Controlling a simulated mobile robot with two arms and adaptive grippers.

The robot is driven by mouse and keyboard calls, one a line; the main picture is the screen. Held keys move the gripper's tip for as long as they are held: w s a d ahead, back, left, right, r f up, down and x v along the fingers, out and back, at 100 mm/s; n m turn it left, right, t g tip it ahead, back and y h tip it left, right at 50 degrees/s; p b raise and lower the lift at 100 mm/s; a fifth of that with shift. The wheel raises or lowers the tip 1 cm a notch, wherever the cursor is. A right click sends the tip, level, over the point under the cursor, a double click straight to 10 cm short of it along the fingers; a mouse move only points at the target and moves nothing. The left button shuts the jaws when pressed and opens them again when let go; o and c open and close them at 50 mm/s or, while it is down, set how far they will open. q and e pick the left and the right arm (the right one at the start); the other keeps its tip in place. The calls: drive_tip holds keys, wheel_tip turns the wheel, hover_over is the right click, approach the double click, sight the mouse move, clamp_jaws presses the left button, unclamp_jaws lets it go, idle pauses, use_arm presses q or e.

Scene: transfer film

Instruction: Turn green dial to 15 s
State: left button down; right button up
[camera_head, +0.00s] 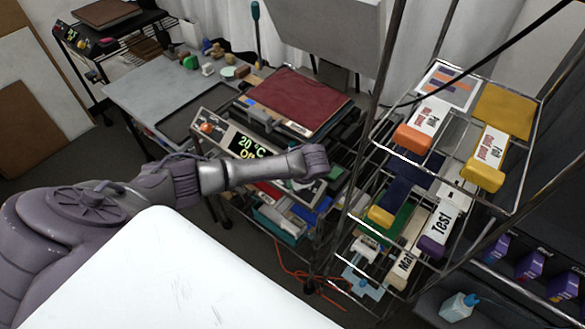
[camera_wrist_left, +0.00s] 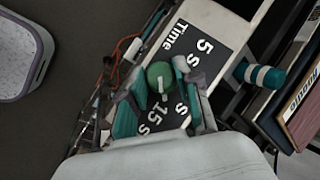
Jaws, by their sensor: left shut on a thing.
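The green dial (camera_wrist_left: 158,72) shows in the left wrist view on a dark label panel (camera_wrist_left: 176,50) reading "Time", "5 s" and "15 s"; another label is partly covered. A pale pointer mark on the dial points down in that view, toward the lower labels. My left gripper (camera_wrist_left: 163,84) has its teal-padded fingers on either side of the dial and is shut on it. In the head view my left arm reaches across the front of the press, its end at the press's right side; the fingers and dial are hidden there. My right gripper is not in view.
The press has a display (camera_head: 247,146) reading "20 °C" and an orange knob (camera_head: 207,127); a dark red pad (camera_head: 292,100) lies on top. A wire rack (camera_head: 508,207) with labelled squeegees stands close on the right. A grey table (camera_head: 150,92) stands behind.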

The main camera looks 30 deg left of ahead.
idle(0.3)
use_arm(q)
drive_tip(key=c, duration=0.8)
unclamp_jaws()
drive_tip(key=v, duration=1.2)
